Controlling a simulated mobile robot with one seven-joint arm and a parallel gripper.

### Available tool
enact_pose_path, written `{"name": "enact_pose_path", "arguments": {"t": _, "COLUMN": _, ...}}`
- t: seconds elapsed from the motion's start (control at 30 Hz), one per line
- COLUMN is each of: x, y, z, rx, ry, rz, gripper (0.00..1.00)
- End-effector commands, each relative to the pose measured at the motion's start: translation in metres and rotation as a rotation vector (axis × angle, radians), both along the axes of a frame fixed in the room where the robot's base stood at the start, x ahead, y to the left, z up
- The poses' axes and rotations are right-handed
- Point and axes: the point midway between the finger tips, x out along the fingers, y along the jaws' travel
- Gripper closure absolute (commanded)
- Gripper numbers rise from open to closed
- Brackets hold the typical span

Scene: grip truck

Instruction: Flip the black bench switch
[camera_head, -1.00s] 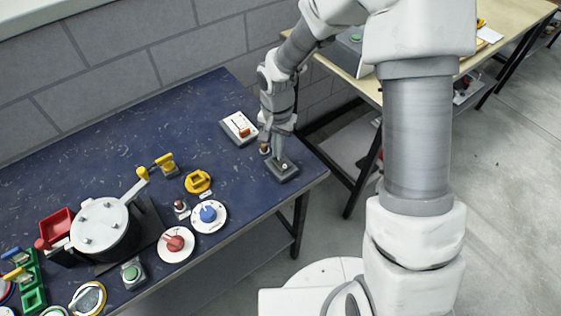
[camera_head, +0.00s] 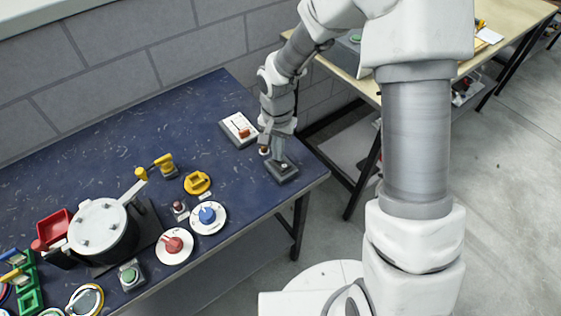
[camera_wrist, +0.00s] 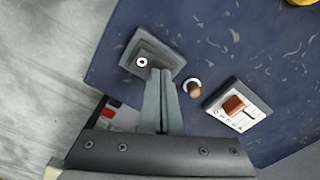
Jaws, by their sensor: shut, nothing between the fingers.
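The black bench switch (camera_head: 282,171) is a dark square box near the right end of the blue table. In the wrist view the switch (camera_wrist: 146,50) shows a small white-ringed round part on its top. My gripper (camera_head: 277,158) is shut and empty, pointing down at the back edge of the switch. In the wrist view the fingertips (camera_wrist: 160,72) lie together over one side of the box, beside the ringed part. I cannot tell whether they touch it. The switch's lever position is not clear.
A white box with a red slider (camera_head: 239,129) and a small brown knob (camera_wrist: 194,88) sit close by. Blue (camera_head: 207,216) and red (camera_head: 174,245) dials, a yellow part (camera_head: 197,182) and a pot (camera_head: 103,232) stand to the left. The blue table's (camera_head: 250,195) right edge is near.

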Motion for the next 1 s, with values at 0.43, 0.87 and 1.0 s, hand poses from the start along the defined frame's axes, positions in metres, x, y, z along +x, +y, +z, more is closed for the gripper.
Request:
{"name": "enact_pose_path", "arguments": {"t": 0.43, "x": 0.001, "y": 0.0, "z": 0.038, "rx": 0.001, "ry": -0.003, "rz": 0.001, "gripper": 1.0}}
{"name": "enact_pose_path", "arguments": {"t": 0.87, "x": 0.001, "y": 0.0, "z": 0.068, "rx": 0.0, "ry": -0.002, "rz": 0.002, "gripper": 1.0}}
{"name": "enact_pose_path", "arguments": {"t": 1.0, "x": 0.001, "y": 0.0, "z": 0.068, "rx": 0.0, "ry": -0.002, "rz": 0.001, "gripper": 1.0}}
